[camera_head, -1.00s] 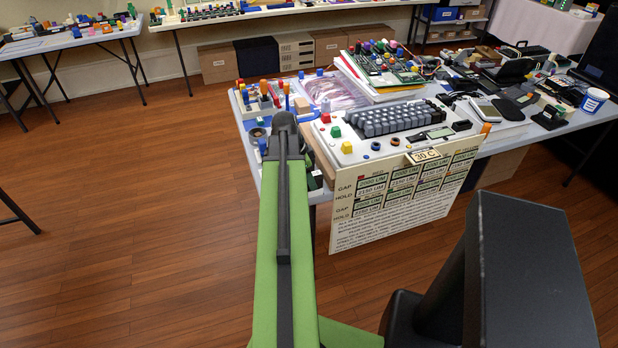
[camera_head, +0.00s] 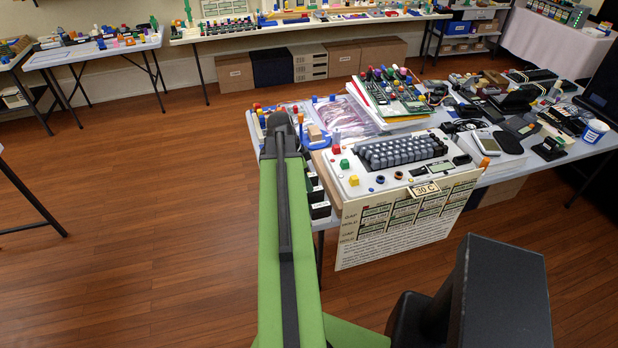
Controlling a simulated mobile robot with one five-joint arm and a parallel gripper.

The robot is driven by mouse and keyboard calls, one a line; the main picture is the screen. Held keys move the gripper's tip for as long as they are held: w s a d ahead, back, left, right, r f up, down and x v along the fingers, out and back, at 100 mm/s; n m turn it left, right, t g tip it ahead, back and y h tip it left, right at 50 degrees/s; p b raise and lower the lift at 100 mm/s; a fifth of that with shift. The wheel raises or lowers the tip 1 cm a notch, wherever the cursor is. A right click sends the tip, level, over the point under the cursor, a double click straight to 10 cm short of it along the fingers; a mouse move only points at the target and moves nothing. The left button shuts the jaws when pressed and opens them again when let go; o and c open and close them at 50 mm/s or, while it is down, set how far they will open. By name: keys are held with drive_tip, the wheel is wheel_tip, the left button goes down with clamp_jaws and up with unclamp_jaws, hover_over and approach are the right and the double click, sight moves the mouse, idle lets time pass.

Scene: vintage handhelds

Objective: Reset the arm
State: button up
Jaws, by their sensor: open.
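My arm (camera_head: 283,240) is a long green link with a black strip along its top. It reaches forward from the bottom of the view to a dark rounded end (camera_head: 280,124), which overlaps the left edge of the table in the picture. My gripper's fingers do not show; the arm may hide them. A black block-shaped part (camera_head: 505,290), seemingly of my own body, fills the lower right.
A crowded table (camera_head: 480,188) holds a keyboard unit (camera_head: 400,152), circuit boards (camera_head: 390,90), handhelds and a white-and-blue tub (camera_head: 594,131). A printed sign (camera_head: 405,228) hangs at its front. Other tables line the back. Wooden floor (camera_head: 150,220) is clear at left.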

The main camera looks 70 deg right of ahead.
idle(0.7)
drive_tip(key=w+a+n+t, duration=0.2)
drive_tip(key=w+a+n, duration=0.5)
drive_tip(key=w+a, duration=1.75)
drive_tip(key=w+a+n+y, duration=0.1)
drive_tip(key=w+a+n, duration=0.2)
drive_tip(key=a+n, duration=0.7)
drive_tip(key=w+a+f+n+y, duration=0.1)
drive_tip(key=w+a+n, duration=0.1)
drive_tip(key=a+n, duration=0.9)
drive_tip(key=shift+w+a+t, duration=0.3)
drive_tip(key=shift+w+a, duration=0.1)
drive_tip(key=shift+a, duration=4.55)
drive_tip(key=shift+f, duration=0.1)
